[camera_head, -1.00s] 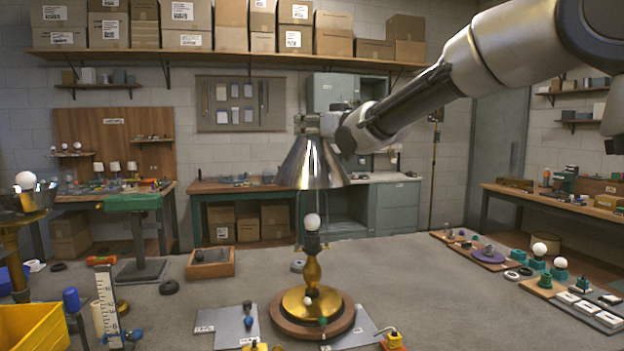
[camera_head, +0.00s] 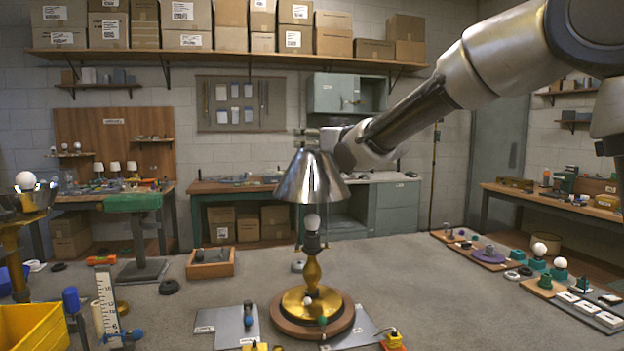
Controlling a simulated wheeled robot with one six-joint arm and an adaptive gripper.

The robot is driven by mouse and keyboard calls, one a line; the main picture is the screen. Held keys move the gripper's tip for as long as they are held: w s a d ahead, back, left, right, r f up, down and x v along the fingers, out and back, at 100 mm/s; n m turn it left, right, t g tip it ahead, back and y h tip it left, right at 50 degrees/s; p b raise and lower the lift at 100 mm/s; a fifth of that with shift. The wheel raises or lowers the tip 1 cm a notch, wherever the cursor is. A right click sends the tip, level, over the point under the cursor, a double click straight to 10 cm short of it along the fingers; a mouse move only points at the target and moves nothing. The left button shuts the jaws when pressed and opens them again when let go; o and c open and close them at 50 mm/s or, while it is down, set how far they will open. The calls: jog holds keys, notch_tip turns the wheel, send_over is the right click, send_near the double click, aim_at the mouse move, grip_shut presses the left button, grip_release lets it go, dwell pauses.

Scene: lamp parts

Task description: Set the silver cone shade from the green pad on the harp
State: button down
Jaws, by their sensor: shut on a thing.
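The silver cone shade (camera_head: 311,180) hangs upright over the lamp, its narrow end up. The bulb's top lies just below the shade's lower rim in the picture. Thin harp wires (camera_head: 299,222) show beside the bulb; the harp's top is hidden by the shade. My gripper (camera_head: 308,140) is shut on the top of the shade; its fingertips are small and hard to make out. I cannot tell whether the shade touches the harp.
Grey pads (camera_head: 228,325) with small parts lie around the lamp foot. A wooden tray (camera_head: 210,263) stands behind left, a yellow bin (camera_head: 33,327) at front left. Boards with bulbs and parts (camera_head: 540,282) line the right. Air around the shade is clear.

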aim_at(313, 157)
jog(key=shift+f, duration=0.55)
jog(key=shift+f, duration=1.9)
jog(key=shift+f, duration=2.2)
dwell(0.8)
jog(key=shift+c, duration=2)
grip_release()
